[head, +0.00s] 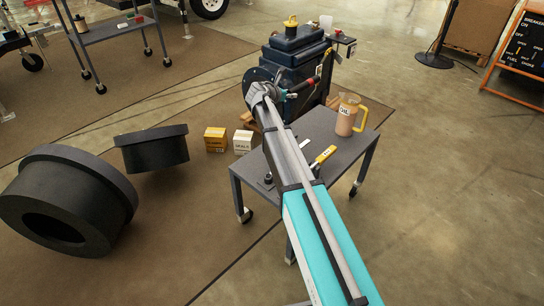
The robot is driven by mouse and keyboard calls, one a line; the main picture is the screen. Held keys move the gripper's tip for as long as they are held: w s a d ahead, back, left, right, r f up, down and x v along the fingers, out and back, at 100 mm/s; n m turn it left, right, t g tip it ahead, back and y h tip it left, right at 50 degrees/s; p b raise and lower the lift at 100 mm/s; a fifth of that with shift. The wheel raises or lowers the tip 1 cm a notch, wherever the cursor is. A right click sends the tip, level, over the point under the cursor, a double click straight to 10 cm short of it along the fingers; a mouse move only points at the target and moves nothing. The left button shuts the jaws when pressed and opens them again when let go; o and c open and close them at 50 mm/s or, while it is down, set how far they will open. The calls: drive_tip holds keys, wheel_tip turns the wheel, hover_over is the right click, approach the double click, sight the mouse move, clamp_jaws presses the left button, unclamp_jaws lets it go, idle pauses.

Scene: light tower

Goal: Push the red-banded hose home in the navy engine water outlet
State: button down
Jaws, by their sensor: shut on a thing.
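The navy engine (290,62) stands behind the grey cart, with a yellow cap on top. My arm reaches up from the bottom right to the engine's near side. My gripper (291,96) is small in view, close against the engine, and is shut on the red-banded hose (303,86). The water outlet cannot be made out clearly. I cannot tell whether the hose end touches the outlet or how far on it sits.
The grey cart (338,141) stands under my arm, holding an oil jug (346,117) and a yellow-handled tool (323,157). An orange box (215,139) and a white box (242,141) stand left of it. Large black rings (62,200) lie at left.

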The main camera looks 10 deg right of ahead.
wheel_tip(320, 180, down, 4)
drive_tip(key=b, duration=0.2)
drive_tip(key=shift+b, duration=0.4)
drive_tip(key=s+a+f+b, duration=0.2)
drive_tip(key=s, duration=0.1)
drive_tip(key=s+a+f+b, duration=0.5)
drive_tip(key=s+f, duration=0.1)
drive_tip(key=shift+a+b, duration=0.35)
drive_tip(key=shift+b, duration=0.05)
drive_tip(key=shift+s+a+f+b, duration=0.5)
drive_tip(key=shift+f+b, duration=0.05)
drive_tip(key=shift+b, duration=0.05)
